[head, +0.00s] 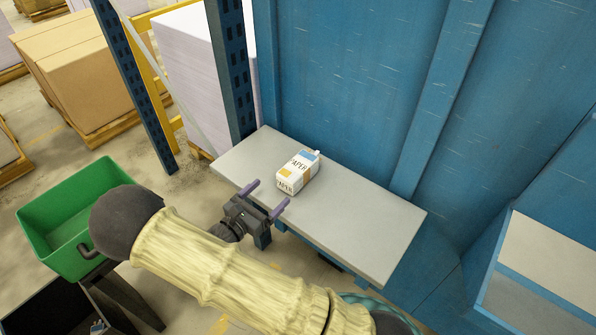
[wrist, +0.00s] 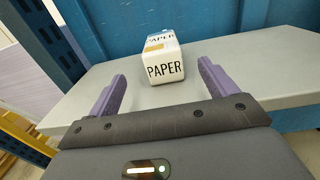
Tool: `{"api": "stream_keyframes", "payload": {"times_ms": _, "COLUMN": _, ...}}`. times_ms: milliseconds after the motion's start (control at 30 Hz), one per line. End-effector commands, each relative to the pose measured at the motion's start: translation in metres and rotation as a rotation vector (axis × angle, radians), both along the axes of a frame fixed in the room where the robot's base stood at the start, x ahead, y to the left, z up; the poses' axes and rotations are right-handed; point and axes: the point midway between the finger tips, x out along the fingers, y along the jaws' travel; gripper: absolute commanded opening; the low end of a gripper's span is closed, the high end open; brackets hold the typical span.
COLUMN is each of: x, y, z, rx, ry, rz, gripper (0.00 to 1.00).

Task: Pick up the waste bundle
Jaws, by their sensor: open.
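The waste bundle seems to be the small white block (head: 298,172) marked "PAPER", with orange and blue patches. It lies on a grey shelf (head: 365,222) against a blue machine wall. In the wrist view the block (wrist: 164,62) sits ahead of my gripper, between the lines of the two fingers but beyond their tips. My gripper (head: 268,195) is open and empty, with its purple fingers apart at the front edge of the shelf. The fingers also show in the wrist view (wrist: 163,80). Nothing touches the block except the shelf.
A blue wall (head: 350,80) rises directly behind the shelf. A dark blue post (head: 232,70) stands at the shelf's left end. A green bin (head: 65,215) is at the left, beside my arm. Boxes on pallets (head: 95,75) stand further back. The shelf's right half is clear.

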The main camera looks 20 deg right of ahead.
Motion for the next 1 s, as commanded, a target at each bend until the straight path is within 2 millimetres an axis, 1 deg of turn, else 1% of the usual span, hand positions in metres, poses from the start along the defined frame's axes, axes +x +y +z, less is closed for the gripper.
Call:
{"api": "stream_keyframes", "payload": {"times_ms": 33, "x": 0.006, "y": -0.009, "z": 0.001, "rx": -0.002, "ry": 0.001, "rz": -0.004, "gripper": 0.85}}
{"api": "stream_keyframes", "payload": {"times_ms": 100, "x": 0.013, "y": -0.019, "z": 0.001, "rx": -0.003, "ry": 0.002, "rz": -0.004, "gripper": 0.85}}
{"api": "stream_keyframes", "payload": {"times_ms": 333, "x": 0.036, "y": -0.048, "z": 0.001, "rx": -0.002, "ry": 0.001, "rz": -0.002, "gripper": 0.85}}
{"api": "stream_keyframes", "payload": {"times_ms": 467, "x": 0.041, "y": -0.054, "z": 0.000, "rx": -0.001, "ry": 0.001, "rz": 0.001, "gripper": 0.85}}
{"api": "stream_keyframes", "payload": {"times_ms": 767, "x": 0.042, "y": -0.054, "z": 0.000, "rx": -0.001, "ry": 0.001, "rz": 0.001, "gripper": 0.85}}
{"api": "stream_keyframes", "payload": {"times_ms": 867, "x": 0.045, "y": -0.060, "z": 0.000, "rx": -0.001, "ry": 0.001, "rz": 0.000, "gripper": 0.85}}
{"api": "stream_keyframes", "payload": {"times_ms": 1000, "x": 0.055, "y": -0.077, "z": -0.002, "rx": -0.001, "ry": 0.000, "rz": -0.003, "gripper": 0.85}}
